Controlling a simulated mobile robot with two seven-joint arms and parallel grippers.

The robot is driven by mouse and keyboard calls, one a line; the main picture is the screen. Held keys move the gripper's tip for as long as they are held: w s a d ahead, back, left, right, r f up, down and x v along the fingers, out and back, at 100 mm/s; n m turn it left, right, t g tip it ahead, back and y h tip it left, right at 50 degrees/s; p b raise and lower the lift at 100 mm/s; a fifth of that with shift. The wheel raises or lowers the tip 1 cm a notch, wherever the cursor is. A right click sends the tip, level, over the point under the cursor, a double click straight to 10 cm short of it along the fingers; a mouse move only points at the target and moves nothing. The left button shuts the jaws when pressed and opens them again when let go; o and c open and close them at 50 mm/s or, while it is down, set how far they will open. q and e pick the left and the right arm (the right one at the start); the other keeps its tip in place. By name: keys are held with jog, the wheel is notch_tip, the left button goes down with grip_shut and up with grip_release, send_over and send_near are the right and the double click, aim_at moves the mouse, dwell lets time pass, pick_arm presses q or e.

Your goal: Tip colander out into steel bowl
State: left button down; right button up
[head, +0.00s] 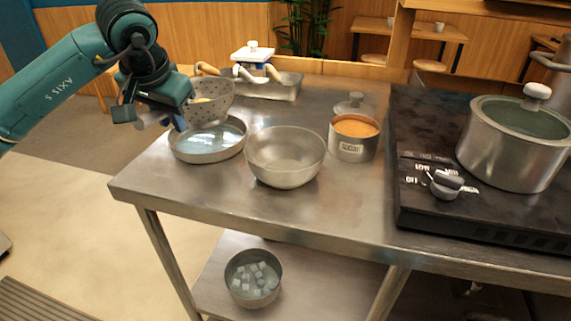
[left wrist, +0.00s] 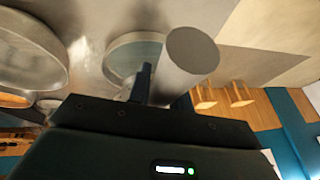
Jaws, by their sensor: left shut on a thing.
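The perforated steel colander (head: 214,108) hangs just above the back of the shallow round pan. A little of something yellowish shows inside it. My left gripper (head: 168,118) is at the colander's left side, shut on its grey handle; the handle's round end (left wrist: 192,52) shows large in the left wrist view. The gripper hides part of the colander. The steel bowl (head: 285,165) stands on the table right of the colander and looks empty; it also shows at the left of the left wrist view (left wrist: 30,55). My right gripper is not in view.
The shallow pan (head: 208,155) holds clear liquid, left of the bowl. A lidded pot (head: 510,150) stands on the black stove. A rectangular steel tray (head: 275,88) is behind. The front table edge is clear.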

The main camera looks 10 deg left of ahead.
pick_arm(q)
jog(key=shift+r+p, duration=2.4)
jog(key=shift+r, duration=0.25)
jog(key=shift+f, duration=0.1)
